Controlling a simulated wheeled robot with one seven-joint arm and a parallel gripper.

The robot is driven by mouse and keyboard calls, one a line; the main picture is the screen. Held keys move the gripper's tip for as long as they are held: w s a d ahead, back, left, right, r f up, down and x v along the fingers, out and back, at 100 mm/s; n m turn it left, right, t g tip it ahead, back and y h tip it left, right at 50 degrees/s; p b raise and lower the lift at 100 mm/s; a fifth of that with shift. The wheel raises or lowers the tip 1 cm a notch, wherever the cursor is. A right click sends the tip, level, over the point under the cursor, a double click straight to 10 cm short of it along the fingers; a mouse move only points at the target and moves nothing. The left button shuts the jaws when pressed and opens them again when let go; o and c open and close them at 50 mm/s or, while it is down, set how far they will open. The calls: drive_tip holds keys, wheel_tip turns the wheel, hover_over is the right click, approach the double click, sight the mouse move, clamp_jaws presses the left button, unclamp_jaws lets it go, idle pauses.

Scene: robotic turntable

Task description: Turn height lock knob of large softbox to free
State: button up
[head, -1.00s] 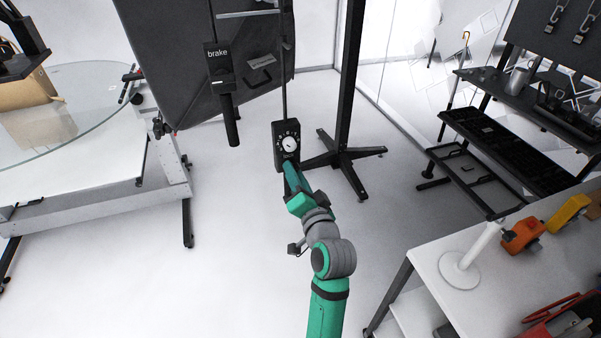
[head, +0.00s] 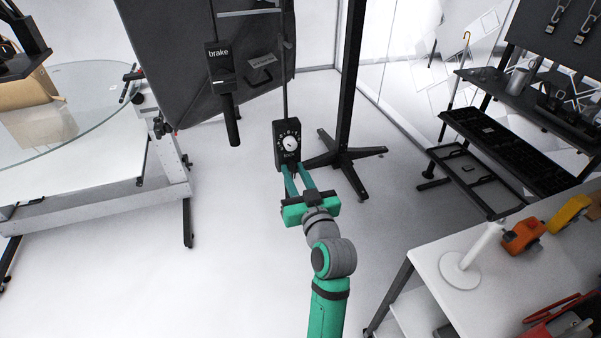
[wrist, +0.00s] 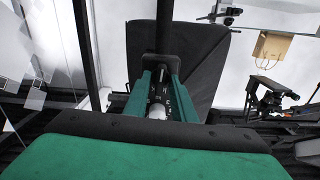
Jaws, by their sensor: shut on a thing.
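The large softbox (head: 170,60) is the big dark panel at the back left. In front of it, a black lock box (head: 286,155) with a white-marked round dial (head: 290,142) hangs on a thin vertical rod. My gripper (head: 294,168) is at the lower end of this box, its two green fingers side by side. In the wrist view my gripper (wrist: 160,82) has its fingers either side of the dark box and a pale knob-like part (wrist: 157,110). It is shut on the lock knob, whose gripped part is mostly hidden. The dial's setting is too small to read.
A black handle labelled "brake" (head: 222,85) hangs just left of the box. A black stand (head: 344,155) with spread feet is close behind on the right. A glass turntable (head: 75,115) is at left, a white table (head: 500,275) at right. Floor between is clear.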

drive_tip(key=shift+n, duration=0.5)
drive_tip(key=o, duration=0.7)
drive_tip(key=shift+d, duration=0.1)
drive_tip(key=shift+v, duration=5.45)
